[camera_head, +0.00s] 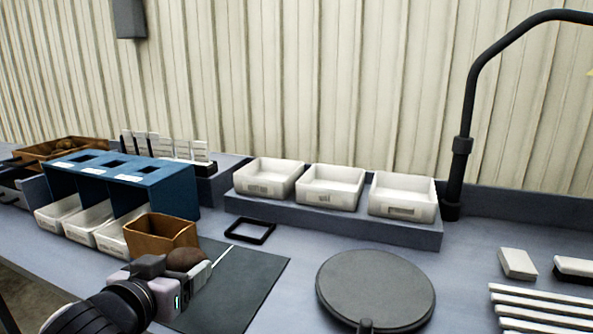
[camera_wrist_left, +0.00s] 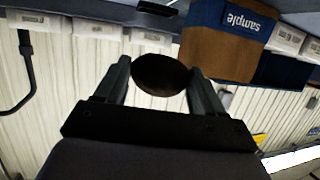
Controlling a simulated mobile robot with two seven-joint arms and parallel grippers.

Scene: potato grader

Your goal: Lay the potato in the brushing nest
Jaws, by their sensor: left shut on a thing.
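A dark brown potato (camera_head: 184,259) is held between the fingers of my left gripper (camera_head: 195,270), which is shut on it above the dark mat, in front of the brown sample box. In the left wrist view the potato (camera_wrist_left: 160,75) shows between the two fingers of the left gripper (camera_wrist_left: 162,84). A small black square frame (camera_head: 250,231) lies on the bench behind the mat; I cannot tell for sure whether it is the brushing nest. My right gripper is not in view.
A brown sample box (camera_head: 160,238) stands beside the blue sorter (camera_head: 125,192) with white bins. Three white trays (camera_head: 268,190) stand on a ledge behind. A dark mat (camera_head: 250,285) has free room. A round grey disc (camera_head: 375,288) and white strips (camera_head: 540,300) lie right.

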